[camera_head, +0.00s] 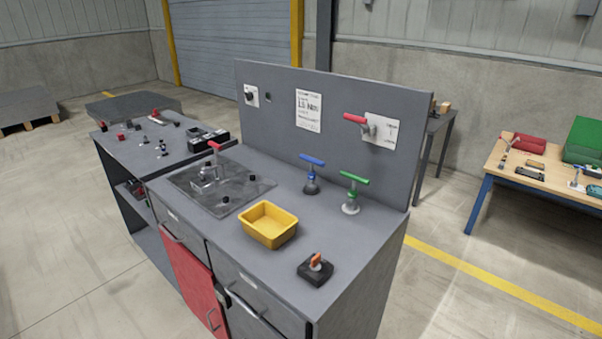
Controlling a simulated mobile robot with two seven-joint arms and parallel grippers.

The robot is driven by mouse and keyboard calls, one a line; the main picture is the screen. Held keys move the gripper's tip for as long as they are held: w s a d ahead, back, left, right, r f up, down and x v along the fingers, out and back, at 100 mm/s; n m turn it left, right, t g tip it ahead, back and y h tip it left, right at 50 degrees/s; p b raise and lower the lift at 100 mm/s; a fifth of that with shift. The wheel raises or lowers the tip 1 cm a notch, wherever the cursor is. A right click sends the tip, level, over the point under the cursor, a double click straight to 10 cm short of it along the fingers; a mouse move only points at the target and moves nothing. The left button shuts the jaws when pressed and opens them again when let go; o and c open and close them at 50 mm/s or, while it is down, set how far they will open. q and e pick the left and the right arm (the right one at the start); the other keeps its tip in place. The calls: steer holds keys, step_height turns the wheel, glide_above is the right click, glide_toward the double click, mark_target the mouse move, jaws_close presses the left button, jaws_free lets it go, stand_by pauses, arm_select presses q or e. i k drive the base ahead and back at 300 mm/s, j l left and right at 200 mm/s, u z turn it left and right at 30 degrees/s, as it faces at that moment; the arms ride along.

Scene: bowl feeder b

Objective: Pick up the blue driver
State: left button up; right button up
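A blue T-handled driver (312,173) stands upright on the grey workbench top (329,223), close to the back panel. Its blue crossbar is on top and its dark base is on the bench. A similar green T-handled driver (352,192) stands to its right, a short gap away. Neither of my grippers is in view, and nothing touches the blue driver.
A yellow bin (268,224) stands in front of the blue driver. A dark plate with a red-handled clamp (214,184) lies left. A black block with an orange switch (316,268) sits at front right. The back panel (280,110) carries a red handle (356,119).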

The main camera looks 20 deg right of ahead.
mark_target(311, 186)
steer(key=l+z, duration=0.35)
steer(key=l, duration=0.3)
steer(key=l+z, duration=0.35)
steer(key=l, duration=0.35)
steer(key=i+l+z, duration=0.15)
steer(key=l+z, duration=0.25)
steer(key=l, duration=0.25)
